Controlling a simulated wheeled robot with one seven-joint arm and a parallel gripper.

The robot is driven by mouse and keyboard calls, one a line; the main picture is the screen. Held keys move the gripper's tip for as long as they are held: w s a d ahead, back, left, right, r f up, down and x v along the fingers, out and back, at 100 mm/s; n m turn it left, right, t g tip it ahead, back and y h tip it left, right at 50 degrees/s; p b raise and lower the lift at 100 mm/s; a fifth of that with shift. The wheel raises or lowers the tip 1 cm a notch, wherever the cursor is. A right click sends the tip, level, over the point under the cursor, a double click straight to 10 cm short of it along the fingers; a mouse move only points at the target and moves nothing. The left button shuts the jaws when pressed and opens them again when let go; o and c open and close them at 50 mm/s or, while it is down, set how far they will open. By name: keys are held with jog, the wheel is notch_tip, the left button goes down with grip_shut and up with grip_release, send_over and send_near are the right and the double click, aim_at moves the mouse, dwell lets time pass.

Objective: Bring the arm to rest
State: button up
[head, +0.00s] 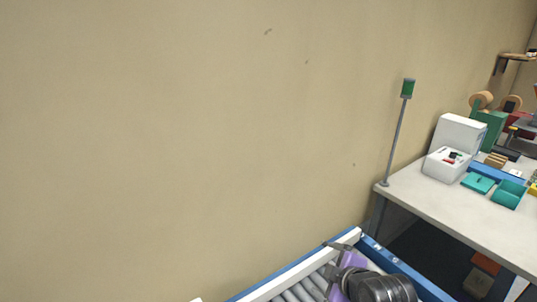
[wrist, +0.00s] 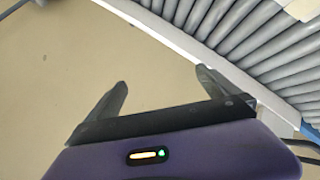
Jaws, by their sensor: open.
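My gripper (wrist: 160,95) has a purple body and dark fingers. In the wrist view its two fingers stand wide apart with nothing between them, over a plain tan surface. In the head view my gripper (head: 335,262) shows only partly, low in the picture, over the conveyor. My dark arm link covers part of it there.
A roller conveyor (head: 290,292) with white and blue rails runs below my gripper; its rollers (wrist: 225,25) fill the wrist view's upper right. A white table (head: 440,208) at right holds a white box (head: 447,163), teal trays (head: 508,194) and a green-topped pole (head: 397,140). A bare wall stands behind.

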jog(key=s+d+r+m+t, duration=0.1)
jog(key=s+m, duration=0.3)
jog(key=s, duration=1.1)
jog(key=s+d+r+m+t+h, duration=0.1)
jog(key=s+m, duration=0.4)
jog(key=s, duration=1)
jog(key=s+d+r+m+t+h+b, duration=0.1)
jog(key=s+d+r+m+t, duration=0.1)
jog(key=s, duration=1.3)
jog(key=m+t, duration=0.1)
jog(key=m, duration=0.1)
jog(key=shift+s+d+r+m, duration=0.15)
jog(key=shift+d+r+m, duration=0.15)
jog(key=shift+d+m, duration=0.1)
